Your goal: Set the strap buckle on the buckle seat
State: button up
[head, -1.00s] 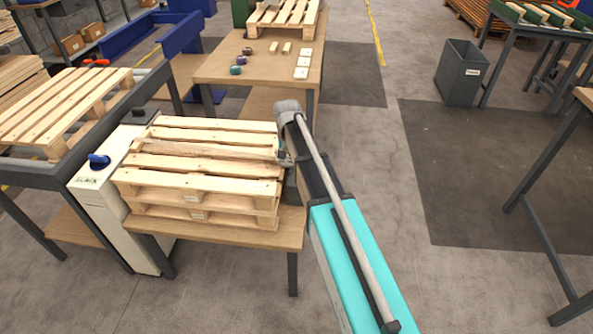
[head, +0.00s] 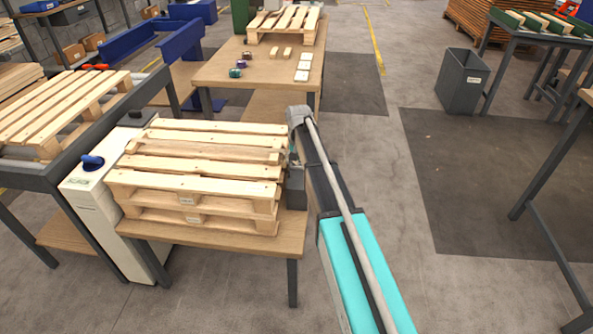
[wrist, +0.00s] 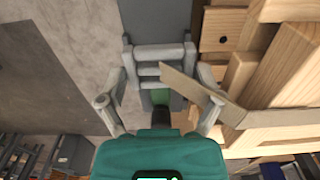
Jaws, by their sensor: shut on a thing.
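My gripper (wrist: 160,72) is shut on the grey strap buckle (wrist: 160,71), a barred piece between its fingers in the wrist view. A flat tan strap (wrist: 192,86) runs from the buckle to the right, towards the pallet wood. A dark grey block (wrist: 155,22) lies just beyond the buckle; it looks like the buckle seat. It also shows in the head view (head: 296,196), beside the right end of the pallet stack (head: 190,180). I cannot tell whether the buckle touches it. In the head view the buckle is hidden behind my gripper and arm.
The stack stands on a wooden bench (head: 225,246) next to a white cabinet with a blue knob (head: 91,161). A table (head: 260,70) with small parts is behind. A grey bin (head: 462,80) stands at the right. The floor between is clear.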

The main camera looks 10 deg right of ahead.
aim_at(299, 176)
jog(key=shift+w+d+f+b, duration=0.3)
jog(key=shift+w+f+b, duration=0.1)
jog(key=shift+f+b, duration=0.35)
jog(key=shift+s+f+b, duration=0.1)
jog(key=shift+f+b, duration=1.15)
jog(key=shift+b, duration=0.05)
jog(key=shift+f+b, duration=0.6)
jog(key=o, duration=0.9)
jog(key=shift+r, duration=0.25)
notch_tip(299, 176, up, 13)
jog(key=p, duration=1.3)
jog(key=shift+f, duration=0.1)
